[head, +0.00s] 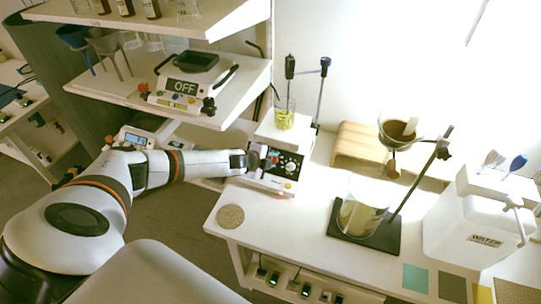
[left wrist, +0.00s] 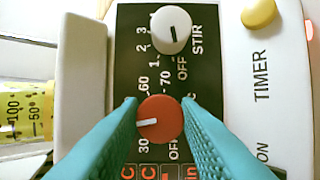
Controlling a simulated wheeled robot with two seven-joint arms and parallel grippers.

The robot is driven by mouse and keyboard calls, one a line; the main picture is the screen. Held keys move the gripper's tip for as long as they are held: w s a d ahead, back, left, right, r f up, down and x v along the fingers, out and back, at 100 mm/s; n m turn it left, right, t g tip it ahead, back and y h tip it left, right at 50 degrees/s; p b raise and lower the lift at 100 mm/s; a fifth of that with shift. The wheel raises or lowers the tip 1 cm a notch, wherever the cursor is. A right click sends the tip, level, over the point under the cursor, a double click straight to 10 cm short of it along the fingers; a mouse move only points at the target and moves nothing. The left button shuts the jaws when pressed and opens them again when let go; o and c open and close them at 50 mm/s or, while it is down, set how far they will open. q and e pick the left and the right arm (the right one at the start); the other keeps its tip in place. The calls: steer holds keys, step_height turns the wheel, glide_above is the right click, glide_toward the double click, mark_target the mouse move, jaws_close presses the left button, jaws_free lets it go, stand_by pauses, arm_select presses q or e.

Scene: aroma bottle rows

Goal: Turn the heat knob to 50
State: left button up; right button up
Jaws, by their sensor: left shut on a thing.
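The hotplate stirrer (head: 278,170) stands on the white bench with its dark control panel facing me. In the left wrist view its red knob (left wrist: 160,119) sits between the teal fingers of my left gripper (left wrist: 160,108), which is shut on it. The knob's white pointer line aims left, between the printed 30 and 60; the marks between them are hidden. My left gripper also shows at the panel in the head view (head: 255,161). A white STIR knob (left wrist: 171,30) sits beside the red one. My right gripper is out of view.
A beaker of yellow liquid (head: 284,114) stands on the hotplate. A round cork-like disc (head: 230,216) lies at the bench's front left. A stand with a funnel (head: 397,133) over a beaker (head: 360,213) is to the right, then a water container (head: 475,222). A yellow TIMER button (left wrist: 259,13) is near the panel.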

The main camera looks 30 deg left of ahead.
arm_select(q)
steer(key=m+p, duration=0.2)
steer(key=m+g+p, duration=0.1)
steer(key=m, duration=0.1)
steer(key=shift+w+r, duration=0.1)
steer(key=shift+r, duration=0.15)
steer(key=shift+f+m+g+p, duration=0.15)
steer(key=shift+m+g+p, duration=0.15)
steer(key=shift+m+p, duration=0.6)
steer(key=shift+d+f, duration=0.1)
steer(key=o, duration=1)
steer(key=shift+c, duration=0.2)
